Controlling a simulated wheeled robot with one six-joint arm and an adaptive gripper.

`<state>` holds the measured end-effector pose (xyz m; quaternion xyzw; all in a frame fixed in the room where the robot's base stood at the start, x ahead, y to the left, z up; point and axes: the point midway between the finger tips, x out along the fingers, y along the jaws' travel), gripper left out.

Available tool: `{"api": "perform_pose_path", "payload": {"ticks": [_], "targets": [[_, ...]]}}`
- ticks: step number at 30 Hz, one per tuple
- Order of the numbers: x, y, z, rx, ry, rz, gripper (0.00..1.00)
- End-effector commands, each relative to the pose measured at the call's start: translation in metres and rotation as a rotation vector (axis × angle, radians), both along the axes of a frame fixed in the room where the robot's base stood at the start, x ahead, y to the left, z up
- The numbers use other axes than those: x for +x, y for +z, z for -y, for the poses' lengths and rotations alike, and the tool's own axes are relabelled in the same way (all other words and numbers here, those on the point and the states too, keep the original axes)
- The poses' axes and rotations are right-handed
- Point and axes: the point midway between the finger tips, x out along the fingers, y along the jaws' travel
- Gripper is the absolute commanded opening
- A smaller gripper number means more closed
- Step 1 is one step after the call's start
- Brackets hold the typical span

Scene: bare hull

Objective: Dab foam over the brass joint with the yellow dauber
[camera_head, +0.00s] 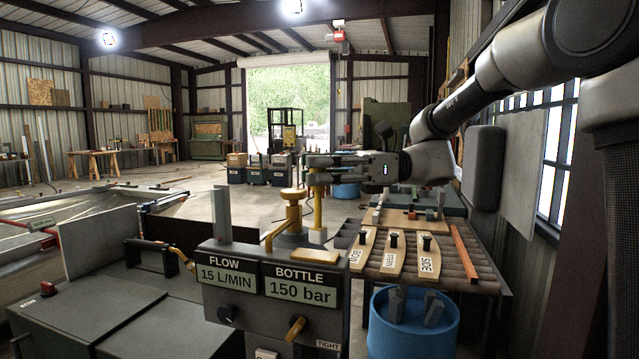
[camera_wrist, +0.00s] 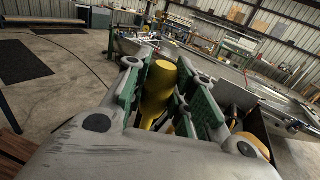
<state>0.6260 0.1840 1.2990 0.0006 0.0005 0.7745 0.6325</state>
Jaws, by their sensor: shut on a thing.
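My gripper (camera_head: 318,167) is shut on the yellow dauber (camera_head: 318,207), which hangs upright below the fingers. In the wrist view the dauber (camera_wrist: 157,88) is between the green-padded fingers (camera_wrist: 160,95). A pale block (camera_head: 317,236) is at the dauber's lower end; I cannot tell whether it is its foam tip or a separate piece. The brass joint (camera_head: 293,212) appears as an upright brass-coloured fitting just left of the dauber, behind the grey panel. A small gap shows between them, but their depth is unclear. No foam can be made out on the brass.
The grey panel (camera_head: 272,250) with FLOW and BOTTLE labels stands in front. At right is a slatted rack (camera_head: 465,278) with tags marked BOW, STERN and SIDE. A blue drum (camera_head: 412,335) stands below it. A grey post (camera_head: 221,212) rises left of the joint.

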Motion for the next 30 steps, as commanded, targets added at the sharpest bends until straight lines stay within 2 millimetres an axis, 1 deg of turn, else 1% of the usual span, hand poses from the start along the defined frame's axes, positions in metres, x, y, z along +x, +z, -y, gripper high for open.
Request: {"api": "perform_pose_path", "payload": {"ticks": [1,9,15,19,30], "targets": [[-0.001,0.005,0.000,0.001,0.000,0.004,0.01],[-0.004,0.030,-0.002,0.000,-0.001,0.004,0.01],[-0.005,0.044,-0.004,0.000,-0.003,0.002,0.01],[-0.006,0.047,-0.004,0.000,-0.003,0.001,0.01],[-0.006,0.047,-0.004,0.000,-0.003,0.001,0.01]]}}
